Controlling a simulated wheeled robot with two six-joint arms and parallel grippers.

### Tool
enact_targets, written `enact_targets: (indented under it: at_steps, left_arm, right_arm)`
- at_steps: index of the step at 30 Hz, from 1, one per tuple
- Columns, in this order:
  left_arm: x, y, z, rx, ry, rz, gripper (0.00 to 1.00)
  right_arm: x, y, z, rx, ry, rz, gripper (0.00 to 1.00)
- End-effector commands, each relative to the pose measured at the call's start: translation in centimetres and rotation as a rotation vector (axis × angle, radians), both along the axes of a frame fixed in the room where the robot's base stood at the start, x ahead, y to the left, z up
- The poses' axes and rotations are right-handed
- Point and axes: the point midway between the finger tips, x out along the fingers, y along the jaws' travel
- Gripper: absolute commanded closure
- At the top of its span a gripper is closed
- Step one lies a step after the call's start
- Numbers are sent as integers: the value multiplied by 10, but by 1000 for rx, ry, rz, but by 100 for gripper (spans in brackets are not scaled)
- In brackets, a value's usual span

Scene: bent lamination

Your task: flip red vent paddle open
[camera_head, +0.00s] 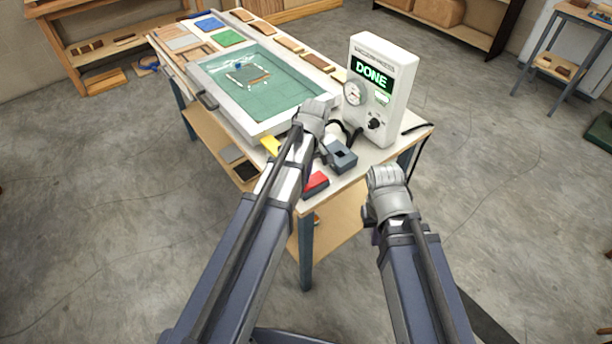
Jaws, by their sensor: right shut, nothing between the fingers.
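A red piece (316,181), which looks like the vent paddle, sits at the front edge of the white-topped table, just right of my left forearm. My forearm covers part of its surroundings, and its tilt is too small to tell. My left gripper (331,138) is over the table's front part, beyond the red piece and near the press; its fingers are not clear. My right gripper (371,212) is shut and empty, off the table's front right edge, to the right of the red piece and apart from it.
A white box with a gauge and a green "DONE" display (372,72) stands on the right. A grey-blue block with an opening (341,157) lies before it. A framed press with a green sheet (285,100) fills the middle. A yellow piece (270,145) shows beside my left arm.

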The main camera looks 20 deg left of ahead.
Motion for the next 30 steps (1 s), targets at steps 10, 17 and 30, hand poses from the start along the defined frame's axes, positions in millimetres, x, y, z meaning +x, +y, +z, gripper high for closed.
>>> enact_targets:
  at_steps: [10, 17, 30]
  left_arm:
    - [-2, 1, -2, -7, -8, 1, 100]
    - [-2, 2, -8, -45, -55, -1, 100]
    - [-2, 2, 6, -44, -54, -1, 100]
  right_arm:
    - [0, 0, -2, 0, 0, 0, 100]
    - [0, 0, -6, 0, 0, 0, 100]
    - [0, 0, 8, 0, 0, 0, 100]
